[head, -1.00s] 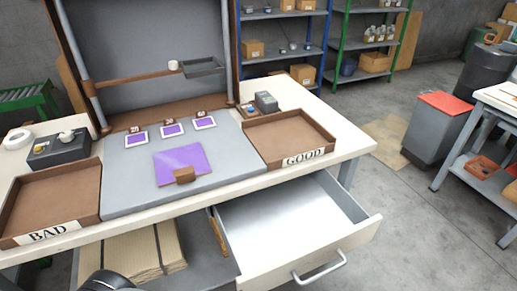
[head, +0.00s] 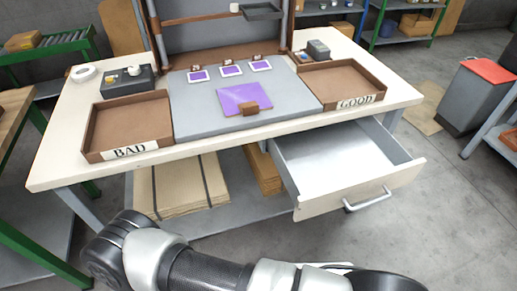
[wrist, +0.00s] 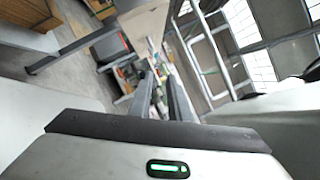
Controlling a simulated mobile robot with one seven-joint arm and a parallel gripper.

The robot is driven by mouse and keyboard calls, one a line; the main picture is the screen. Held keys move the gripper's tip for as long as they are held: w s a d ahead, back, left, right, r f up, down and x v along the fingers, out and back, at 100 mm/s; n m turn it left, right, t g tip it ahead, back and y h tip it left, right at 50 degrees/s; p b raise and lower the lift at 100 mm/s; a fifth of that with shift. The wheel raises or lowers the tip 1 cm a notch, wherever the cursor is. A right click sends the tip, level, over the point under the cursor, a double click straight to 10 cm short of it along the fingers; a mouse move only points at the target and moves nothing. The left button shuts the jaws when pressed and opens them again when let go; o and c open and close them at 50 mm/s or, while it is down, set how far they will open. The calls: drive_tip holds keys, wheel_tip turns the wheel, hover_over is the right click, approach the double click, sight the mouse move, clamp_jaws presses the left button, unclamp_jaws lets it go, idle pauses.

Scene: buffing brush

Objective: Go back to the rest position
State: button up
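My gripper (wrist: 161,88) shows in the wrist view as two grey fingers with a narrow gap between them. It is open, and I see nothing held in the gap. My arm (head: 210,268) lies across the bottom of the head view, in front of the workbench (head: 75,165). The gripper itself cannot be made out in the head view. The wrist view looks out sideways over the room, with table legs, shelves and bright windows tilted in it.
An open, empty drawer (head: 335,160) juts from the bench toward me. On the bench are a BAD tray (head: 125,125), a GOOD tray (head: 345,85), both empty, and a purple plate (head: 240,97) with a brown block (head: 248,109). A green-framed table (head: 20,190) stands at the left.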

drive_tip(key=w+d+r+n+g+y+p, duration=0.2)
drive_tip(key=r+n+y+p, duration=0.3)
drive_tip(key=r+n, duration=0.6)
drive_tip(key=w+d+r+n+g+y+p, duration=0.2)
drive_tip(key=r+n+p, duration=0.6)
drive_tip(key=r, duration=1.7)
drive_tip(key=w+d+r+n+g+y+p, duration=0.2)
drive_tip(key=w+r+n+y+p, duration=0.3)
drive_tip(key=r+n+y, duration=0.4)
wheel_tip(320, 180, up, 9)
drive_tip(key=n+g+p, duration=0.1)
drive_tip(key=n, duration=0.5)
drive_tip(key=shift+w+n, duration=0.3)
drive_tip(key=shift+w, duration=0.1)
drive_tip(key=shift+d+f, duration=0.1)
